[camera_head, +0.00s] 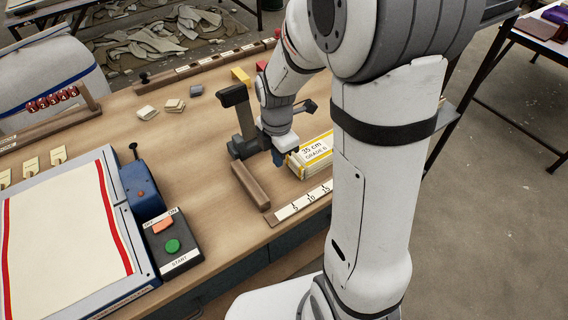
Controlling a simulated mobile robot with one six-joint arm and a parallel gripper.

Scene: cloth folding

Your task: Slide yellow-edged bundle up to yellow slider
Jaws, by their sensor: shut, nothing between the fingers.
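The yellow-edged bundle (313,157), a pale stack labelled "35 cm GRADE B", lies on the bench just behind the ruler strip, partly hidden by my arm. My gripper (279,157) points down at the bundle's left end; its dark fingertips are shut and look empty. I cannot tell whether they touch the bundle. A small yellow block (240,77), which may be the yellow slider, is at the back of the bench near a red block (262,66).
A ruler strip (288,210) and a wooden bar (250,186) lie in front of the gripper. A dark upright device (236,96) stands close to its left. A START button box (172,243) and a framed cloth panel (60,235) are at left. The middle bench is mostly clear.

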